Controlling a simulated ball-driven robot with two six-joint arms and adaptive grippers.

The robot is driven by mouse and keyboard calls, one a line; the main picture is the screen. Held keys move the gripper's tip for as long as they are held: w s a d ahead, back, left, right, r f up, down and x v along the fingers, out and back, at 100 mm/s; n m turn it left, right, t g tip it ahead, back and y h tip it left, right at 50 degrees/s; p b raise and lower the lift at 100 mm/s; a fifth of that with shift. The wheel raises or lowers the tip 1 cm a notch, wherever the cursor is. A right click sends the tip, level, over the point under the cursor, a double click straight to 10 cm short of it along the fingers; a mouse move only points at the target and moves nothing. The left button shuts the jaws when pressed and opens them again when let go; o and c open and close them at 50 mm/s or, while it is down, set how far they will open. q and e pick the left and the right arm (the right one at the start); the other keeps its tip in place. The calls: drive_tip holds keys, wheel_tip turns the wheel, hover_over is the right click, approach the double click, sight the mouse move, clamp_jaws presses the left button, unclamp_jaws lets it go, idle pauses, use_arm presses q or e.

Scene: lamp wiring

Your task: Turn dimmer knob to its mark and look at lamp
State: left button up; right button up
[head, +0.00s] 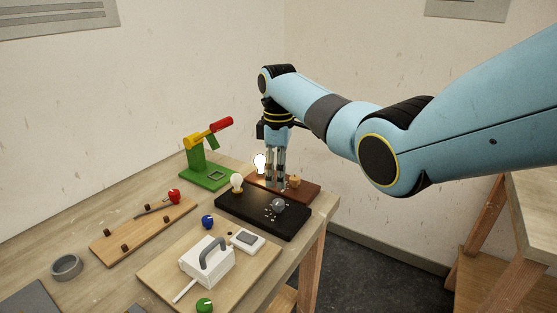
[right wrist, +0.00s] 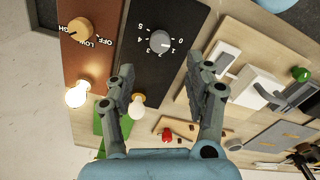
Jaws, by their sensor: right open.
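The grey dimmer knob (head: 278,205) sits on a black board (head: 235,208) with a ring of white numbers. In the right wrist view the knob (right wrist: 160,41) stands beyond my fingertips, with numbers 0 to 5 around it; its exact pointer setting is too small to tell. A lamp bulb (head: 237,183) on the same board is pale warm yellow; in the right wrist view the bulb (right wrist: 137,105) looks softly lit. My right gripper (head: 276,186) points down over the boards, open and empty; its fingers (right wrist: 163,72) are apart from the knob. My left gripper is out of view.
Behind is a brown board (right wrist: 72,55) with an orange knob (head: 294,181) marked OFF and LOW, and a bright bulb (head: 260,163). A green stand (head: 205,174), a red-knobbed wooden board (head: 140,230) and a white switch box (head: 207,262) stand nearby.

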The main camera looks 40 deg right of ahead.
drive_tip(key=shift+r, duration=1.7)
drive_tip(key=s+f, duration=0.2)
drive_tip(key=s+a+f+m, duration=0.1)
drive_tip(key=s+f, duration=0.2)
drive_tip(key=s+a+f+m, duration=0.1)
drive_tip(key=s+f, duration=0.1)
drive_tip(key=s, duration=0.1)
drive_tip(key=shift+s+a+f+t+h, duration=0.1)
drive_tip(key=shift+f+t+h, duration=0.05)
drive_tip(key=shift+t+h, duration=0.2)
drive_tip(key=s+a+r+m+t, duration=0.1)
drive_tip(key=s+a+r+m, duration=0.15)
drive_tip(key=s, duration=1.15)
drive_tip(key=s+a+r+m+t, duration=0.2)
drive_tip(key=s+a+m, duration=0.2)
drive_tip(key=s, duration=0.9)
wheel_tip(320, 180, down, 34)
drive_tip(key=s+d+g+b, duration=0.2)
drive_tip(key=d+b, duration=0.1)
drive_tip(key=b, duration=0.6)
drive_tip(key=s+f+b, duration=0.3)
drive_tip(key=s+f, duration=0.6)
drive_tip(key=f, duration=0.3)
drive_tip(key=s+f+b, duration=0.4)
drive_tip(key=s+f, duration=0.5)
drive_tip(key=f, duration=0.4)
drive_tip(key=shift+s+d+g, duration=0.35)
